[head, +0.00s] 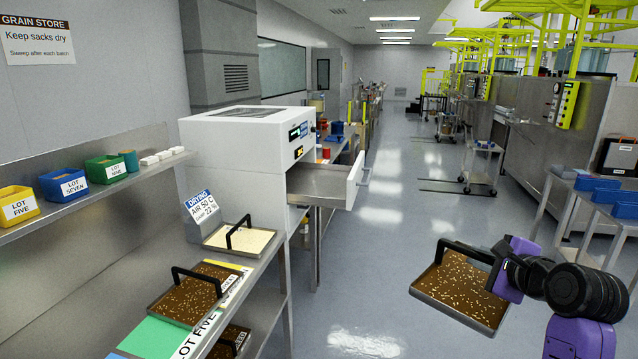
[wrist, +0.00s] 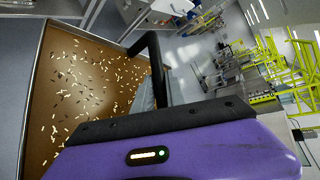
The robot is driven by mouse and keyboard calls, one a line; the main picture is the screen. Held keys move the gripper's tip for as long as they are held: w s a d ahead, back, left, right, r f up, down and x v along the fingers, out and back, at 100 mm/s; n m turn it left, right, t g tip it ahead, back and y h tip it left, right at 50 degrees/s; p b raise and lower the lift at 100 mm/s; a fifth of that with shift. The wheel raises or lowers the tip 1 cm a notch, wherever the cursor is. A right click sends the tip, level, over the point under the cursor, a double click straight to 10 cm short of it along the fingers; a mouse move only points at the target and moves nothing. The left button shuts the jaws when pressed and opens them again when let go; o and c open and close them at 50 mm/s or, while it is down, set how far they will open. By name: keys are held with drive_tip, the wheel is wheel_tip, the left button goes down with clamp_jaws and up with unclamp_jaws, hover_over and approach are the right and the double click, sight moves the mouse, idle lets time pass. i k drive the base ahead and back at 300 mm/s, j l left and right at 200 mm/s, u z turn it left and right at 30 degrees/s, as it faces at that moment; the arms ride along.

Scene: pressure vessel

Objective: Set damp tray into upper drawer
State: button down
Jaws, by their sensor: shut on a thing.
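My gripper (head: 500,268) is shut on the black handle of a shallow tray (head: 452,297) of dark brown material with pale grains. The tray hangs over the open floor at the lower right and looks roughly level. In the wrist view the tray (wrist: 85,95) fills the left side, and its handle runs to my purple gripper (wrist: 155,120); the fingertips are mostly hidden. The upper drawer (head: 325,183) of the white drying cabinet (head: 235,160) is pulled out to the right and looks empty. The drawer is left of and beyond the held tray.
A steel bench (head: 262,275) at left holds a pale-grain tray (head: 238,240), a brown-grain tray (head: 198,295) and a drying sign (head: 201,208). Another brown tray (head: 230,342) shows lower down. Lot bins line a shelf (head: 90,195). The aisle floor (head: 400,225) is clear; steel tables stand at right.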

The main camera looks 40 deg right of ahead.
sight(310, 185)
drive_tip(key=i+j, duration=0.1)
drive_tip(key=i, duration=1.65)
drive_tip(key=l+z, duration=0.05)
drive_tip(key=l, duration=0.05)
